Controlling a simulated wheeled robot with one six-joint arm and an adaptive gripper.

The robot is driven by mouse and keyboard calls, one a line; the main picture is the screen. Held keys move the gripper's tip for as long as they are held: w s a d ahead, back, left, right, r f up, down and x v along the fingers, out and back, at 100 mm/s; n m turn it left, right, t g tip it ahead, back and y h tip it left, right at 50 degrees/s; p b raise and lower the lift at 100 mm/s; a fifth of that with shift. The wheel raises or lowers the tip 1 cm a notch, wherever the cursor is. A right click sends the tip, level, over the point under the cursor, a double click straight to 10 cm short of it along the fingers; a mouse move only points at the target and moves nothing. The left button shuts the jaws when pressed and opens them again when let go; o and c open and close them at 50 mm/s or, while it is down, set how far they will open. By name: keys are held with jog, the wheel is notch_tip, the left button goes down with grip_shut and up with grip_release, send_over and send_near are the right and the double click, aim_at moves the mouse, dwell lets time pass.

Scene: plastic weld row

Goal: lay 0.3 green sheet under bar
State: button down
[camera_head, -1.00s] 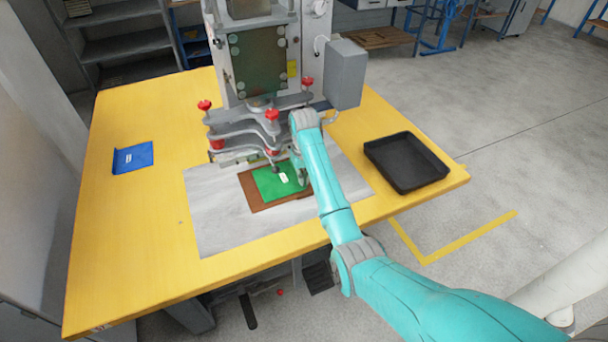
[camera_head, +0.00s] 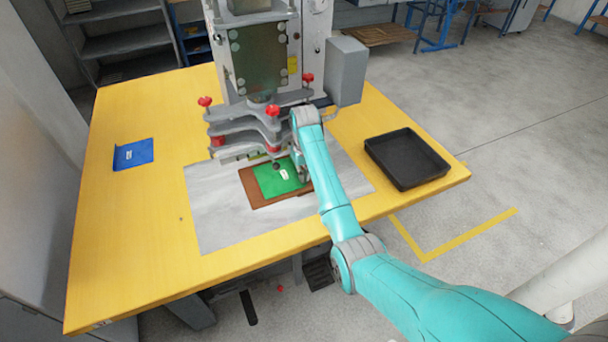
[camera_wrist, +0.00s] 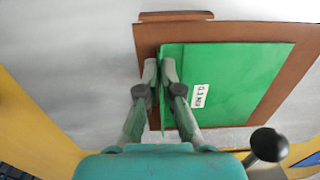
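The green sheet (camera_head: 279,178), with a white label reading about 0.3 mm, lies over a brown sheet (camera_head: 258,202) in front of the press. In the wrist view the green sheet (camera_wrist: 232,78) covers much of the brown sheet (camera_wrist: 293,88), whose border shows around it. My gripper (camera_wrist: 163,75) has its fingers close together on the green sheet's left edge. In the head view my wrist mostly hides the gripper. The grey clamp bar (camera_head: 243,134) of the press, with red knobs, sits just behind the sheets. I cannot tell whether the green sheet reaches beneath it.
A grey mat (camera_head: 222,222) lies under the sheets on the yellow table (camera_head: 120,240). A blue packet (camera_head: 133,154) lies at left and a black tray (camera_head: 407,158) at right. A dark round knob (camera_wrist: 268,145) is close to my gripper. The table's left side is mostly clear.

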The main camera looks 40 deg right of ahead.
jog(key=shift+f, duration=0.1)
jog(key=c, duration=1.2)
grip_release()
jog(key=shift+c, duration=0.2)
jog(key=shift+r, duration=1.65)
